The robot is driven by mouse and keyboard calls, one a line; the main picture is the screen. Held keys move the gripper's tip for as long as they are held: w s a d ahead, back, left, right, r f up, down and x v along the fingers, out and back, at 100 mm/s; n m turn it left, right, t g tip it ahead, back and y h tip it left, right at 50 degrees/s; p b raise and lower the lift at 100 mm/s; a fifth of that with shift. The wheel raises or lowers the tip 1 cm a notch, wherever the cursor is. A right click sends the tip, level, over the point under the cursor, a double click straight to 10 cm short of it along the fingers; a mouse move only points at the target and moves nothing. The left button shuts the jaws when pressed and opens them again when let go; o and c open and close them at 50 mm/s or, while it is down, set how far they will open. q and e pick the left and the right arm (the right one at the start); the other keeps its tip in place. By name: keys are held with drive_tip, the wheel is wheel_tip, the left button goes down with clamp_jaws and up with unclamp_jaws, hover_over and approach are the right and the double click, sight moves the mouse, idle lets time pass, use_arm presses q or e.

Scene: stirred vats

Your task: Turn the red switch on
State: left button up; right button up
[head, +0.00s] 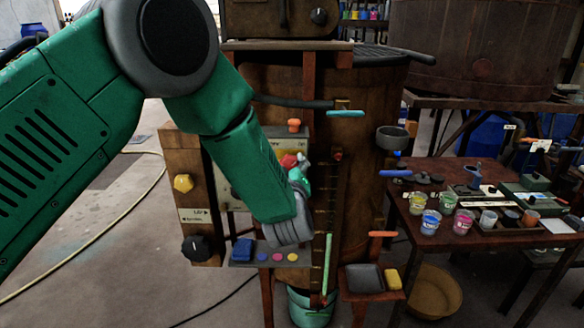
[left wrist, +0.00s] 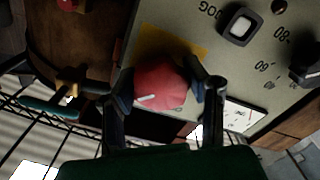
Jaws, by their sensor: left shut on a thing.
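The red switch (left wrist: 160,85) is a round faceted knob with a short white mark, on a yellow patch of a pale panel (left wrist: 225,75) in the left wrist view. My left gripper (left wrist: 155,90) has a finger on each side of the knob and is shut on it. In the head view the red switch (head: 289,161) shows as a small red patch beside my left gripper (head: 299,168), at the front of the vat. My green forearm hides much of the panel there. My right gripper is not in view.
An orange knob (head: 294,125), a yellow knob (head: 183,183) and a black knob (head: 196,248) sit near the panel. A grey square button (left wrist: 241,26) is close to the red switch. A table (head: 408,219) with paint cups stands at the right.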

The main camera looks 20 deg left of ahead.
use_arm(q)
drive_tip(key=o, duration=1.1)
drive_tip(key=shift+o, duration=0.3)
drive_tip(key=shift+s+a+r, duration=0.1)
drive_tip(key=shift+s+r, duration=0.05)
drive_tip(key=v, duration=1.2)
